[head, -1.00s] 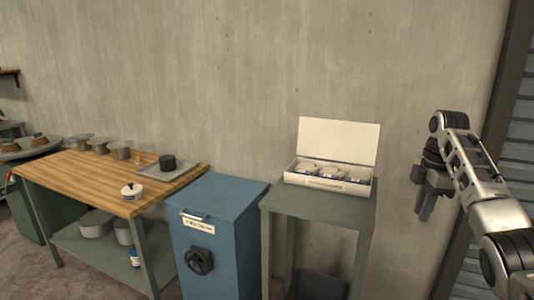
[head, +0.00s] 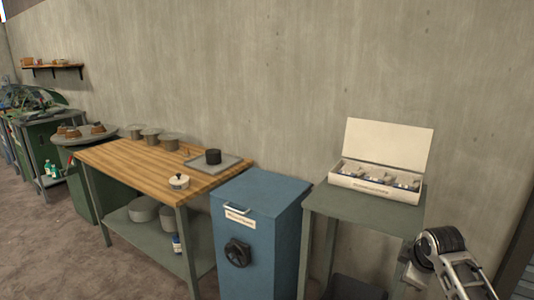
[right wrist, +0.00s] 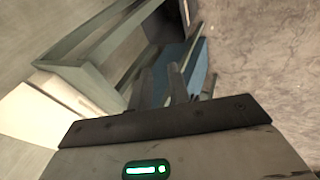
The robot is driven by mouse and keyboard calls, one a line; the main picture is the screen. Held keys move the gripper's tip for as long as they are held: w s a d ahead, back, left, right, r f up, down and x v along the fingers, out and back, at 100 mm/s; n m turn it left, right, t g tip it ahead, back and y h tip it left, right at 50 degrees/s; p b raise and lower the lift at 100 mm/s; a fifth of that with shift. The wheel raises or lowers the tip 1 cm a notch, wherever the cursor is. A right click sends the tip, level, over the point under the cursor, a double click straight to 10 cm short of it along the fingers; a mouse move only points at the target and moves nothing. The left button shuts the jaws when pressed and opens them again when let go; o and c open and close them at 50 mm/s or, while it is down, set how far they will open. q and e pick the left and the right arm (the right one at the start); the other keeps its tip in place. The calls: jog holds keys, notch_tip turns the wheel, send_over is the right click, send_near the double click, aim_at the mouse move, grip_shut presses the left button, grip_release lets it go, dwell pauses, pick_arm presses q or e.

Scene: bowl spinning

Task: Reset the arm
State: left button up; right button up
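My right arm shows at the lower right of the head view, with its gripper (head: 412,277) low beside the green stand, partly cut off by the frame. In the right wrist view the two fingers (right wrist: 162,85) stand a little apart with nothing seen between them. My left gripper is not in view.
A green stand (head: 318,206) holds an open white box (head: 375,192) with several packed items. A blue cabinet (head: 265,235) stands left of it, then a wooden workbench (head: 135,165) with pots and a tray (head: 228,165). Open floor (head: 50,240) lies at left.

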jog(key=w+r+m+t, duration=0.85)
jog(key=r+t, duration=0.35)
jog(key=r, duration=0.3)
jog(key=s+a+f+g, duration=0.1)
jog(key=s+a+f, duration=0.15)
jog(key=f, duration=0.25)
jog(key=s+a+f+n+g+y, duration=0.1)
jog(key=s+a+f, duration=0.1)
jog(key=s+f, duration=0.15)
jog(key=s+a+f+g, duration=0.1)
jog(key=s+a+f, duration=0.1)
jog(key=f, duration=0.4)
jog(key=s+a+f+g+y, duration=0.1)
jog(key=s+a+f, duration=0.3)
jog(key=s, duration=0.6)
jog(key=s+a+f+g+y, duration=0.1)
jog(key=s+a+f, duration=0.3)
jog(key=s, duration=0.6)
jog(key=s+a+f+g, duration=0.3)
jog(key=s+f, duration=0.4)
jog(key=s, duration=0.3)
jog(key=shift+a+m+y, duration=0.4)
jog(key=shift+a+m, duration=0.05)
jog(key=shift+a, duration=0.25)
